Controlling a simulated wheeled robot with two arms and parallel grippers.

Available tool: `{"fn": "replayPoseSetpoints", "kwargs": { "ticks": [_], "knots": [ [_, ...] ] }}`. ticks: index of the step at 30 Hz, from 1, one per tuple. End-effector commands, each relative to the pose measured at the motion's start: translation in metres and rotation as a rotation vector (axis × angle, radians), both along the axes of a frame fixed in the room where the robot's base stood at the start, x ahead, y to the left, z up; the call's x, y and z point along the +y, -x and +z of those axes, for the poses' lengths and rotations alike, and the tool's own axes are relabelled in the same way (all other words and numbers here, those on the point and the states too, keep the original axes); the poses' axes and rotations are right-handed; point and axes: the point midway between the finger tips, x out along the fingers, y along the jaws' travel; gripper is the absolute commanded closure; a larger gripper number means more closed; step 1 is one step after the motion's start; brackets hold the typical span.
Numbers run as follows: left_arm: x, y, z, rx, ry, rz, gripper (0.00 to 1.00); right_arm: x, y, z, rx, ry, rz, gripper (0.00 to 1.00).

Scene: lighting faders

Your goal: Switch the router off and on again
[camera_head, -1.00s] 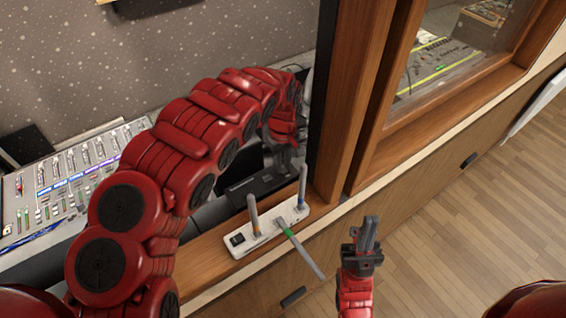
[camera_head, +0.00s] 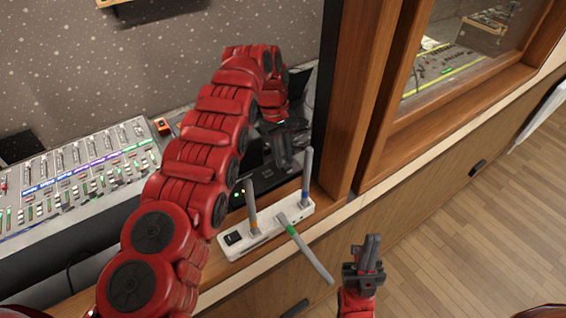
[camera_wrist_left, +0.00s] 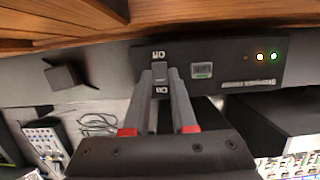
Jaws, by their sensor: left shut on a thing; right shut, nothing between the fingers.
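The router, a black box (camera_wrist_left: 225,48) with a label, lit orange and green lights and a small switch (camera_wrist_left: 159,71) between ON and OFF marks, fills the upper left wrist view. In the head view the dark box (camera_head: 262,184) with green lights sits behind the sill, partly hidden by my left arm. My left gripper (camera_head: 283,148) is over its far end. In the left wrist view its fingers (camera_wrist_left: 164,88) are shut on the switch; which way the switch is set is unclear. My right gripper (camera_head: 372,246) is shut and empty, in front of the sill.
A white strip (camera_head: 268,232) with a black rocker and three rods with coloured bands lies on the wooden sill. A mixing desk (camera_head: 80,185) stands at the left. A wooden window frame (camera_head: 350,90) rises right of my left gripper. Free floor lies at the right.

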Motion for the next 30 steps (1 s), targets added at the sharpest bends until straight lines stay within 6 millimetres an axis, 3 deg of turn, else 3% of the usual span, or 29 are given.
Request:
{"fn": "replayPoseSetpoints", "kwargs": {
  "ticks": [10,11,15,25,30],
  "knots": [
    [-0.002,0.001,-0.001,0.004,0.004,-0.004,1.00,0.000,0.000,-0.002,0.000,0.000,0.000,1.00],
    [-0.002,0.001,-0.001,0.005,0.003,-0.004,0.72,0.000,0.000,-0.002,0.000,0.000,0.000,1.00],
    [-0.001,0.001,-0.001,0.005,0.002,-0.002,0.46,0.000,0.000,-0.002,0.000,0.000,0.000,1.00],
    [0.002,0.001,0.001,0.006,0.000,0.000,0.45,0.000,0.000,-0.002,0.000,0.000,0.000,1.00],
    [0.012,-0.001,0.020,0.004,-0.001,0.003,0.45,0.000,0.000,-0.004,0.000,0.000,0.000,1.00]
  ]
}}
